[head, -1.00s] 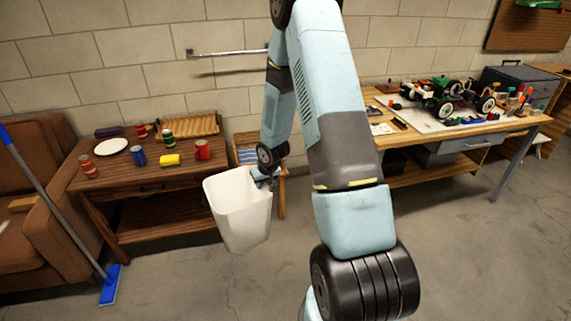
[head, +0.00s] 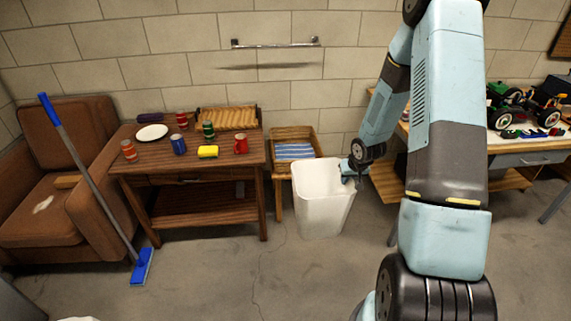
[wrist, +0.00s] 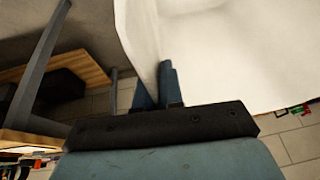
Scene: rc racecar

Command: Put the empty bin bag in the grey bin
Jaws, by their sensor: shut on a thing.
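A white, open-topped, tapered bag (head: 322,205), shaped like a bin, hangs upright in the middle of the head view. I take it to be the empty bin bag. My gripper (head: 352,172) is shut on its right rim and holds it in front of a small wooden stand. In the wrist view the fingers (wrist: 156,88) pinch the bag's white wall (wrist: 225,55), which fills the upper right. No grey bin is clearly seen; only a grey edge (head: 15,303) shows at the lower left corner, too cut off to identify.
A wooden table (head: 205,222) with cans, a plate and a yellow sponge stands at left centre. A brown armchair (head: 45,215) and a blue mop (head: 142,265) are farther left. A workbench (head: 525,150) with a toy car stands right. The front floor is largely clear.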

